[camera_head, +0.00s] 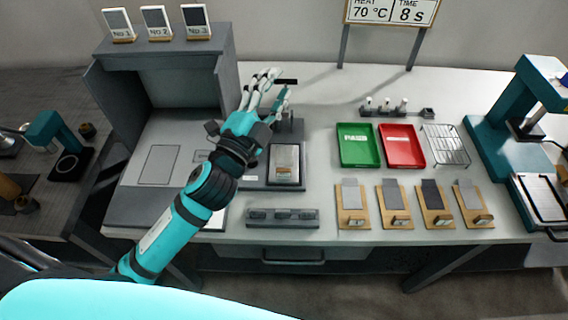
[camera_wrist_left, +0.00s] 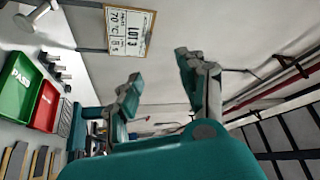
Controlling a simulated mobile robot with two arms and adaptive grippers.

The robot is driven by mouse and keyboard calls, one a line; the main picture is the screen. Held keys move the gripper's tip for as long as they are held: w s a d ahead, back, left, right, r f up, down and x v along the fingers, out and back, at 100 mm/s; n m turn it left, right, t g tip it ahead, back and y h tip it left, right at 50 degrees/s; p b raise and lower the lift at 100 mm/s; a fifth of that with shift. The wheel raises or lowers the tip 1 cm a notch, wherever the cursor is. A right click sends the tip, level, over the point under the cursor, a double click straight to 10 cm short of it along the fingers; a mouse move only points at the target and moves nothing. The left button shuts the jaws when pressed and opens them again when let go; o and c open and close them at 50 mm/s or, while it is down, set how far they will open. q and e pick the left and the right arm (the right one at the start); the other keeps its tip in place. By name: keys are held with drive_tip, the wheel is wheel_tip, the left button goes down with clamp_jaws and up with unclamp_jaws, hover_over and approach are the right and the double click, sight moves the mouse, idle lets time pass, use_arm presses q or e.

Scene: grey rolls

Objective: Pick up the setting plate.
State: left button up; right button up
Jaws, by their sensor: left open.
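I cannot tell for certain which thing is the setting plate. A silvery rectangular plate (camera_head: 285,160) lies flat in a dark fixture (camera_head: 256,173) in the middle of the bench. My left gripper (camera_head: 275,84) is above the bench, beyond that plate in the head view, apart from it. It is open and empty; its two spread fingers also show in the left wrist view (camera_wrist_left: 158,78). My forearm hides part of the fixture's left side. My right gripper is not in view.
A grey hooded shelf (camera_head: 160,48) with three numbered cards stands at the left. Green (camera_head: 358,146) and red (camera_head: 401,147) trays and a wire rack (camera_head: 446,145) lie to the right. Several wooden stands (camera_head: 352,219) line the bench front. A teal press (camera_head: 500,125) stands far right.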

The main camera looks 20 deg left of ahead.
use_arm(q)
drive_tip(key=s+d+r+m+g+h, duration=0.25)
drive_tip(key=d+m+g+h, duration=0.45)
drive_tip(key=m, duration=0.5)
drive_tip(key=s+d+r+m+g+h, duration=0.1)
drive_tip(key=d+r+m+g+h, duration=0.3)
drive_tip(key=m+h, duration=0.6)
drive_tip(key=m+g+y, duration=0.8)
drive_tip(key=m+y, duration=0.6)
drive_tip(key=y, duration=0.3)
approach(283, 169)
drive_tip(key=p+x, duration=0.2)
drive_tip(key=x, duration=0.1)
drive_tip(key=p+x, duration=0.1)
drive_tip(key=shift+s+a+f, duration=0.2)
drive_tip(key=shift+s+f, duration=0.05)
drive_tip(key=shift+s, duration=0.05)
drive_tip(key=shift+w+d+f+p, duration=0.1)
drive_tip(key=shift+d+f+p, duration=0.15)
drive_tip(key=shift+p, duration=0.25)
drive_tip(key=x, duration=0.2)
drive_tip(key=p+x, duration=0.1)
drive_tip(key=shift+w+d+f, duration=0.25)
drive_tip(key=shift+w, duration=0.05)
drive_tip(key=shift+d+f, duration=0.1)
drive_tip(key=shift+f, duration=0.3)
